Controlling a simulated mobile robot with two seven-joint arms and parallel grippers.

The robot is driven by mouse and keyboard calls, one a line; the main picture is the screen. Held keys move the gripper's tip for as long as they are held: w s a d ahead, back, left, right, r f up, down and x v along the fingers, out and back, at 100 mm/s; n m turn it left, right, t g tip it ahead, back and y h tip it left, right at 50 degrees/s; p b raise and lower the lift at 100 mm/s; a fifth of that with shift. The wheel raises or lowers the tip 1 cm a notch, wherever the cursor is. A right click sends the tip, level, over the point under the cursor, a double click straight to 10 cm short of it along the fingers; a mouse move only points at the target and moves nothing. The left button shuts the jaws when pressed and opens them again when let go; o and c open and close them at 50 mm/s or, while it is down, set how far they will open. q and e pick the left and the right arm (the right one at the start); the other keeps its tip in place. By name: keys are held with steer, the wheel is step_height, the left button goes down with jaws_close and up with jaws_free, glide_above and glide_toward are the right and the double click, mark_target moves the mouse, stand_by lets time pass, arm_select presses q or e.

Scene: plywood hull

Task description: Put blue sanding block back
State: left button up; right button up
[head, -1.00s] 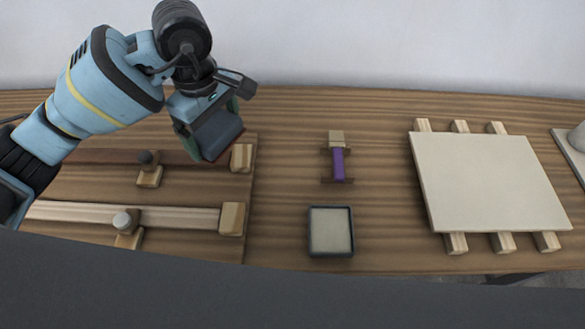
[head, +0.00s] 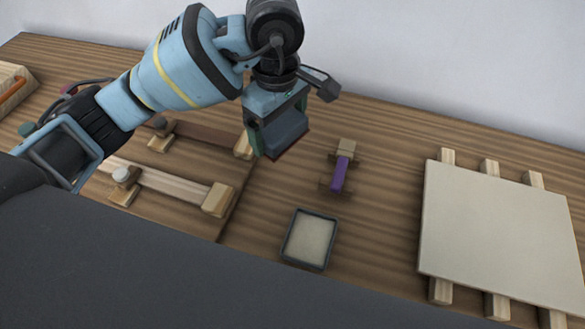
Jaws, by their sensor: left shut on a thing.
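My left gripper (head: 277,142) is shut on a dark blue-grey block (head: 285,132), which seems to be the blue sanding block. It hangs above the workbench, between the clamp board and the purple piece, and its underside is hidden. A shallow tray (head: 310,239) with a dark rim and a pale, empty floor lies on the bench, nearer than the gripper and slightly to its right. My right gripper is not in view.
A purple piece (head: 340,174) rests on a small wooden stand right of the gripper. A pale panel (head: 498,232) lies on wooden strips at the right. The clamp board (head: 190,216) holds two wooden bars at the left. Bare bench surrounds the tray.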

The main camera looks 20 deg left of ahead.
mark_target(284, 169)
arm_select(q)
steer(key=shift+d, duration=0.3)
steer(key=shift+f, duration=4.95)
steer(key=shift+f, duration=0.15)
steer(key=o, duration=0.5)
steer(key=shift+c, duration=0.2)
steer(key=shift+o, duration=0.8)
step_height(284, 169, up, 12)
steer(key=shift+r, duration=0.15)
